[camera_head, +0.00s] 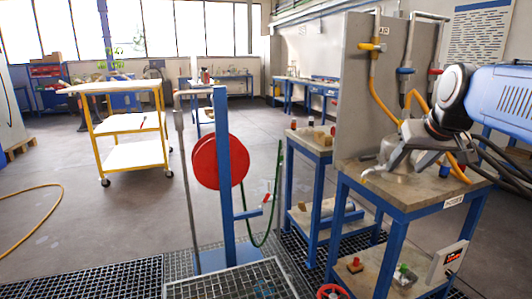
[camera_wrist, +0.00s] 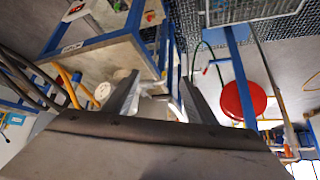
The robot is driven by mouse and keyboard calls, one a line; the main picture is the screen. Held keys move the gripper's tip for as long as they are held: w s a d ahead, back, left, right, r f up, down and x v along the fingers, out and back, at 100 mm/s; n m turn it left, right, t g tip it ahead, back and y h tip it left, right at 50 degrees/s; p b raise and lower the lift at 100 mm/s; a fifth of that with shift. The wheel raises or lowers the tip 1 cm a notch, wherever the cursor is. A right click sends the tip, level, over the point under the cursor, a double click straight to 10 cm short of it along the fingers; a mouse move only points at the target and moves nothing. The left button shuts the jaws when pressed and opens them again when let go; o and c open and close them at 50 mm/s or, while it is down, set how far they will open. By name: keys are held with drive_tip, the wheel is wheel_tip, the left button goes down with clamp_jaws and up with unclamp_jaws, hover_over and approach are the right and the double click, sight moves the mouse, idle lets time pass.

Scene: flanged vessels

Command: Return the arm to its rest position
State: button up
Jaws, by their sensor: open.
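My gripper (camera_head: 385,172) hangs at the left end of my arm in the camera_head view, over the front bench at the right. In the wrist view my gripper (camera_wrist: 158,97) shows two dark fingers spread apart, and no object is clearly held between them. A grey metal flanged vessel (camera_head: 398,160) stands on the bench top, partly hidden behind my gripper. I cannot tell whether the fingers touch it.
The bench (camera_head: 450,196) has a grey upright panel (camera_head: 362,90) with valves and yellow hoses (camera_head: 374,80) close to my arm. A blue post with a red disc (camera_head: 218,162) stands to the left. A yellow trolley (camera_head: 132,122) stands farther back, with open floor around it.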

drive_tip(key=s+a+f+g, duration=0.1)
drive_tip(key=s+a+f, duration=0.2)
drive_tip(key=s+f, duration=0.8)
drive_tip(key=s+a+f+n+g, duration=0.1)
drive_tip(key=s+a+f, duration=0.3)
drive_tip(key=s+f, duration=0.7)
drive_tip(key=shift+s+f+g+y, duration=0.25)
drive_tip(key=shift+f+g+y, duration=0.05)
drive_tip(key=shift+f+g, duration=0.1)
